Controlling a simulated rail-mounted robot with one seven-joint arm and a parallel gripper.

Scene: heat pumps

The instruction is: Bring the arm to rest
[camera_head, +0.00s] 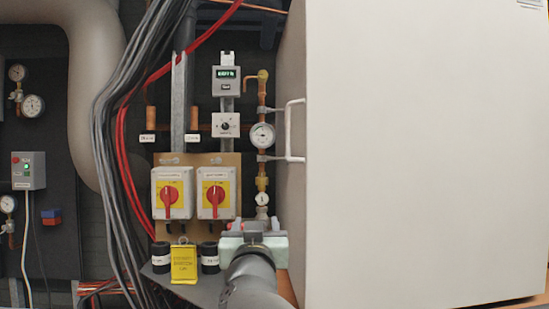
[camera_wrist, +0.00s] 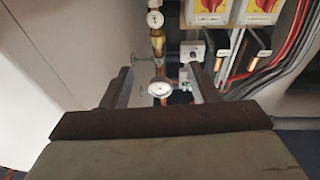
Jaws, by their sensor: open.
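My arm (camera_head: 252,280) rises from the bottom of the head view, below the gauge pipe and left of the large pale cabinet. Its far end is in front of the lower wall fittings, and my fingers are hidden there. In the wrist view my gripper (camera_wrist: 159,72) is open, its two dark fingers wide apart with nothing held. The copper pipe with its round gauge (camera_wrist: 159,89) shows through the gap between the fingers, beyond them. This view is upside down compared with the head view.
A large pale cabinet (camera_head: 425,150) with a white handle (camera_head: 290,130) fills the right. Two red-yellow rotary switches, the left one (camera_head: 171,193) and the right one (camera_head: 215,193), stand left of my arm. A yellow padlock tag (camera_head: 184,264) and hanging cables (camera_head: 105,150) are farther left.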

